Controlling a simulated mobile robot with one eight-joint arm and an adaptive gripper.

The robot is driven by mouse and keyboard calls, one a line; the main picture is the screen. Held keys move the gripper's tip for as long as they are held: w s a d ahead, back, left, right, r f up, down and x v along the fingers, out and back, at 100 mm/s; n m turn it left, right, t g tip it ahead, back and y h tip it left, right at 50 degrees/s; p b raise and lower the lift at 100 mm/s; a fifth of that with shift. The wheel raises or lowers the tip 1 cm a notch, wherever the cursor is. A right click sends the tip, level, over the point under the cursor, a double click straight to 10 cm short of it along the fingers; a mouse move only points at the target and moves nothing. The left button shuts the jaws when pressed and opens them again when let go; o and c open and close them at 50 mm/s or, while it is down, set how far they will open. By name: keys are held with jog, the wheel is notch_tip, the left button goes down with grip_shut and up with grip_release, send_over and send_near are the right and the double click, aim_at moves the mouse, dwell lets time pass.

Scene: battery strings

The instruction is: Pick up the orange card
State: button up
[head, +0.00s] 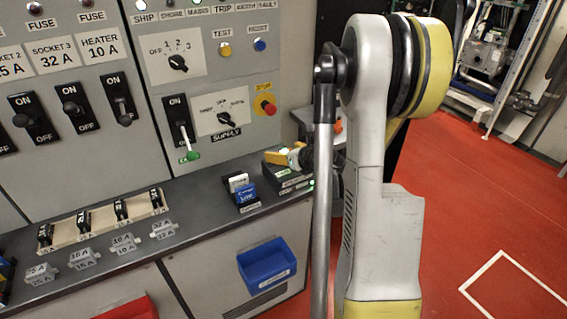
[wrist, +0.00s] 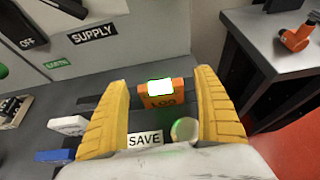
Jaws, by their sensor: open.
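The orange card (wrist: 160,101) stands upright in the wrist view, with dark lettering like "LOG" and a white patch at its top edge. My gripper (wrist: 162,82) is open, with one yellow finger on each side of the card and a gap on both sides. The fingers do not appear to touch it. In the head view my gripper (head: 287,158) is low over a dark box (head: 290,181) at the right end of the grey counter. I cannot make out the orange card there.
A white card (wrist: 68,124) and a blue card (wrist: 52,155) stand left of my gripper. A "SAVE" label (wrist: 145,139) and a round pale button (wrist: 184,131) lie close in front. A side table (wrist: 278,62) holds an orange object (wrist: 296,38). The switch panel (head: 215,140) rises behind.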

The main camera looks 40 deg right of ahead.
aim_at(284, 151)
jog(key=c, duration=1.3)
jog(key=shift+r, duration=0.15)
notch_tip(284, 151, up, 4)
jog(key=p, duration=0.2)
jog(key=shift+r+p, duration=0.25)
jog(key=shift+p, duration=0.1)
jog(key=p+v, duration=0.1)
jog(key=v, duration=0.3)
jog(key=p+v, duration=0.1)
jog(key=v, duration=0.3)
jog(key=d+p+v, duration=0.1)
jog(key=v, duration=0.4)
jog(key=shift+s+d+r, duration=0.1)
jog(key=shift+r, duration=0.15)
